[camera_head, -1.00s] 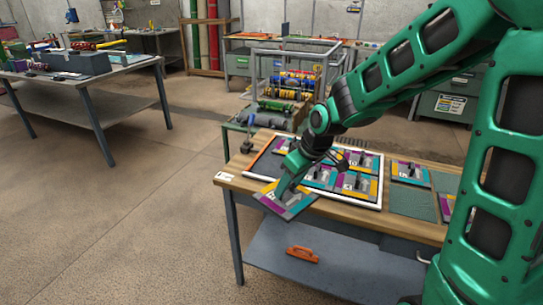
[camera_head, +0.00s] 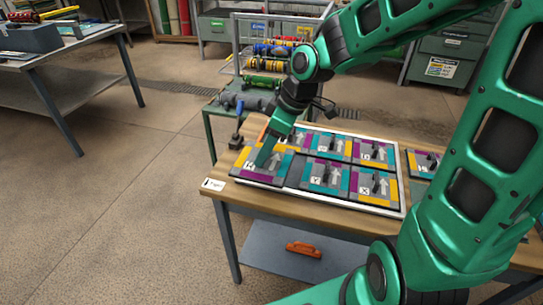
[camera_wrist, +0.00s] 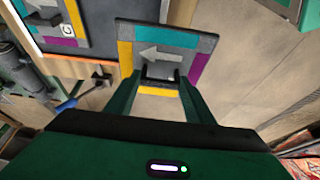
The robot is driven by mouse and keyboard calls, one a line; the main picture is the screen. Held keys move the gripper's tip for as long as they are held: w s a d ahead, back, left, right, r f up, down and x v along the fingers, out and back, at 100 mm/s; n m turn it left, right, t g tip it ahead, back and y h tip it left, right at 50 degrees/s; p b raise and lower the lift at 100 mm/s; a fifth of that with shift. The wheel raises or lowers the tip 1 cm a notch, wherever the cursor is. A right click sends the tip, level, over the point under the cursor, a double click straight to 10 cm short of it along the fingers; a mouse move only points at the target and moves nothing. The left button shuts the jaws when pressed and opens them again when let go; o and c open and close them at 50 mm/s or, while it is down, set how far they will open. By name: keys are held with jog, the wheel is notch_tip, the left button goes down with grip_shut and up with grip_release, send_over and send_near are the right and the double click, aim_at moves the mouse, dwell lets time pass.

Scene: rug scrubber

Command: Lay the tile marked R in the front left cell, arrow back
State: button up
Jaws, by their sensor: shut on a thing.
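My gripper (camera_head: 267,157) is shut on a square tile (camera_head: 244,158) with yellow, teal and purple edges. Its letter is too small to read surely. In the head view its grey arrow points to the back. The tile is over the front left corner of the white-rimmed tray (camera_head: 345,204) and hides that cell. I cannot tell whether it touches the tray. The wrist view shows the tile (camera_wrist: 160,38) between my fingers, its arrow pointing left. Tiles with arrows pointing back fill the front middle (camera_head: 313,185) and front right (camera_head: 364,192) cells.
Back-row tiles (camera_head: 374,153) lie in the tray, partly behind my gripper. Another tile (camera_head: 416,158) lies on the workbench right of the tray. A white label (camera_head: 213,184) is at the bench's front left corner. An orange-handled tool (camera_head: 303,249) lies on the shelf below.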

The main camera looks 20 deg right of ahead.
jog(key=shift+w+d+f, duration=0.9)
jog(key=shift+w+f, duration=0.4)
jog(key=shift+f, duration=0.4)
jog(key=shift+w+d+f, duration=0.95)
jog(key=shift+w+f, duration=0.4)
jog(key=shift+f, duration=0.3)
jog(key=shift+w+d+f, duration=0.9)
jog(key=shift+w+f, duration=0.4)
jog(key=shift+f, duration=0.4)
jog(key=o, duration=1.3)
jog(key=shift+r, duration=0.1)
jog(key=v, duration=1.2)
